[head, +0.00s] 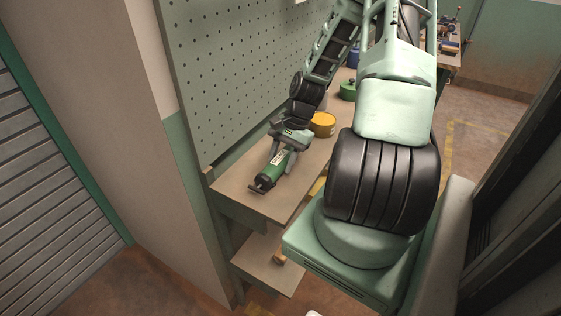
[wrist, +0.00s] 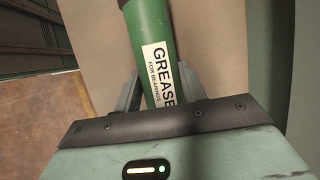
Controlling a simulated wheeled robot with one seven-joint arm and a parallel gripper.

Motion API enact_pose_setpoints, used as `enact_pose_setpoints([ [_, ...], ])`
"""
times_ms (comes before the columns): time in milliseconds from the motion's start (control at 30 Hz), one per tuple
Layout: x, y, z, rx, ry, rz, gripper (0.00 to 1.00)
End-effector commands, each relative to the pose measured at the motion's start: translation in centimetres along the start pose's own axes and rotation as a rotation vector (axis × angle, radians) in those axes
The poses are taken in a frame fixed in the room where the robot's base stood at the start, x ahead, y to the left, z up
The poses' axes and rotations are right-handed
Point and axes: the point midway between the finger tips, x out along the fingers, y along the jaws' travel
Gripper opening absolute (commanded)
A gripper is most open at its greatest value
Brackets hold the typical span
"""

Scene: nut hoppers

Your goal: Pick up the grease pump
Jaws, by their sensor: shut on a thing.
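The grease pump (head: 272,170) is a green cylinder with black ends and a white label, at the near left end of the workbench top in the head view. In the wrist view the grease pump (wrist: 149,35) runs up from between the fingers, and its label reads "GREASE FOR BEARINGS". My gripper (head: 286,148) is above the bench, shut on the pump's green body. In the wrist view my gripper's fingers (wrist: 158,88) lie on either side of the body. The pump's lower part is hidden behind the gripper. I cannot tell whether it touches the bench.
The wooden workbench (head: 240,192) stands against a green pegboard (head: 240,75). A yellow tin (head: 323,125) is close behind my gripper, with a green container (head: 348,90) and a blue one (head: 354,58) farther back. A lower shelf (head: 252,262) is below. Floor shows at the left.

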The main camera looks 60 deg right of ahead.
Motion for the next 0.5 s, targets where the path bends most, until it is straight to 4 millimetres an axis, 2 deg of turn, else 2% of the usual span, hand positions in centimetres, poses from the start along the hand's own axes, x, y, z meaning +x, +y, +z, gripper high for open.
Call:
enact_pose_setpoints([
  [167, -1.4, -0.3, 0.4, -0.001, 0.005, -0.002, 0.0],
  [500, -6.9, -1.2, 2.8, -0.002, 0.005, -0.002, 0.0],
])
